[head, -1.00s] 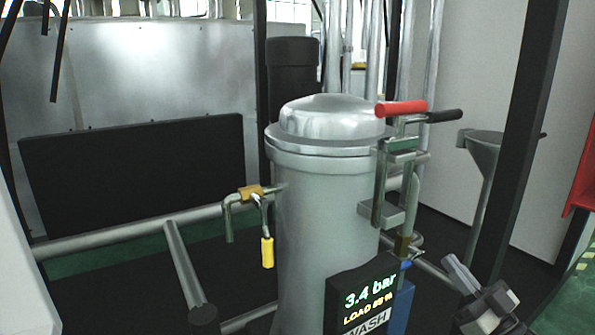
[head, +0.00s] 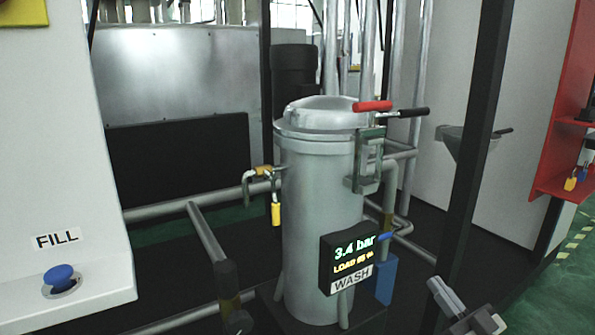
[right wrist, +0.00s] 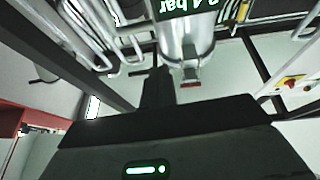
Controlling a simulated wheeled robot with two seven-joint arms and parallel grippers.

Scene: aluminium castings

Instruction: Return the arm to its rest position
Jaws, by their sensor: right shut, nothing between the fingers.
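My right gripper (head: 437,287) shows at the bottom right of the head view, fingers together and empty, pointing up and left. It is in front of and to the right of the filter vessel, apart from it. In the right wrist view its dark body fills the bottom, with the fingers (right wrist: 157,90) beyond it. The grey filter vessel (head: 318,190) stands upright with its domed lid (head: 318,112) on. A red handle (head: 372,106) and a black handle (head: 411,113) sit at the lid's right. My left gripper is not in view.
A display (head: 352,260) on the vessel reads 3.4 bar above a WASH label. A yellow valve handle (head: 276,214) hangs down at left. A white panel (head: 60,170) carries FILL and a blue button (head: 60,276). A black post (head: 480,150) and red rack (head: 562,150) stand at right.

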